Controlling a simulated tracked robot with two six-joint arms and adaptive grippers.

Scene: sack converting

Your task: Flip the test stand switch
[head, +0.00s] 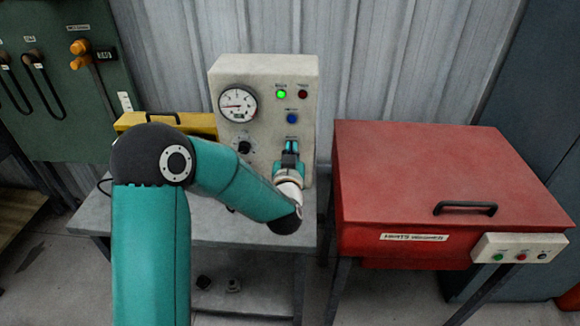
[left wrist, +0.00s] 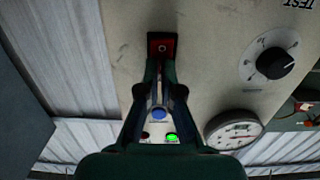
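The test stand (head: 264,72) is a cream box on a grey bench, with a gauge, a green lamp that glows, a dark red lamp, a blue button and a black knob. In the left wrist view, which sees the panel upside down, a small red switch plate (left wrist: 162,38) lies just beyond the fingertips of my left gripper (left wrist: 162,62). The fingers are close together and look shut, with nothing seen held. In the head view my left gripper (head: 290,150) is in front of the lower right of the panel and hides the switch. Contact cannot be told. My right gripper is out of view.
A red cabinet (head: 440,165) with a black handle and a small control box stands close on the right. A yellow case (head: 175,122) sits on the bench (head: 215,232) behind my left arm. A green panel (head: 60,75) with levers is at the far left.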

